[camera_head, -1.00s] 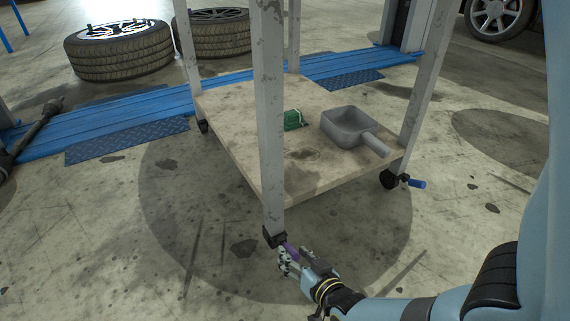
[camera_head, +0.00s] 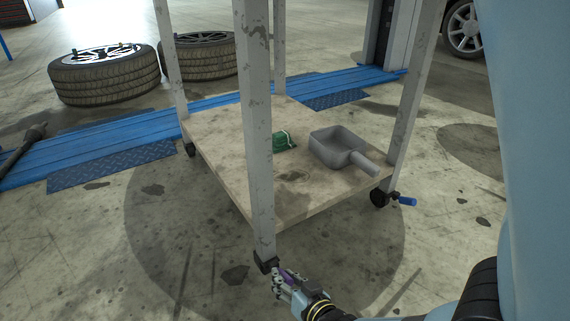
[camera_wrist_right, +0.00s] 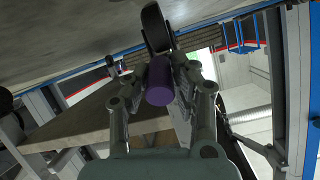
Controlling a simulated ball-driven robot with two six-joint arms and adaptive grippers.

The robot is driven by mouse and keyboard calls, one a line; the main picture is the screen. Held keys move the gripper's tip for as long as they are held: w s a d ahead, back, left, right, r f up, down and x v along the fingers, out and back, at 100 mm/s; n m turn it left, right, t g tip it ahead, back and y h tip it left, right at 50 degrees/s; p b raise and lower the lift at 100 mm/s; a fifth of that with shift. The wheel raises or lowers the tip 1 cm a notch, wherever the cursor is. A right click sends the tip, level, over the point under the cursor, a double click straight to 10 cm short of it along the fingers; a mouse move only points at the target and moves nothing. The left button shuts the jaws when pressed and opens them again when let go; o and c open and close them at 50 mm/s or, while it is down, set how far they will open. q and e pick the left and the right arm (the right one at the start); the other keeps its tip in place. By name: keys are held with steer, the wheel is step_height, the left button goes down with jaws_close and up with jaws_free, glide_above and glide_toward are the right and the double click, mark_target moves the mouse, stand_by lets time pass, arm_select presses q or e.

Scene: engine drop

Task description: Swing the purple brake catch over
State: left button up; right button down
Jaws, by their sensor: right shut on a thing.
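The purple brake catch (camera_head: 287,274) juts from the caster at the foot of the cart's near leg. My right gripper (camera_head: 284,285) is shut on it, low over the floor. In the right wrist view the catch's purple round end (camera_wrist_right: 159,81) sits between the two fingers, with the dark caster wheel (camera_wrist_right: 156,27) just beyond it. The fingers cover part of the catch in the head view. My left gripper is not in view.
The cart's lower shelf (camera_head: 225,160) carries a grey scoop (camera_head: 338,147) and a green item (camera_head: 281,141). A blue catch (camera_head: 407,201) juts from the right caster. Floor around the near leg is clear.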

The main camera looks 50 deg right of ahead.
steer(key=shift+f, duration=0.15)
steer(key=shift+d+f+t, duration=0.15)
steer(key=shift+f+t, duration=0.05)
steer(key=shift+t, duration=0.1)
steer(key=shift+s+f+t, duration=0.1)
steer(key=shift+t, duration=0.2)
stand_by(0.3)
steer(key=c, duration=1.1)
jaws_free()
steer(key=shift+r, duration=0.25)
steer(key=shift+r, duration=4.85)
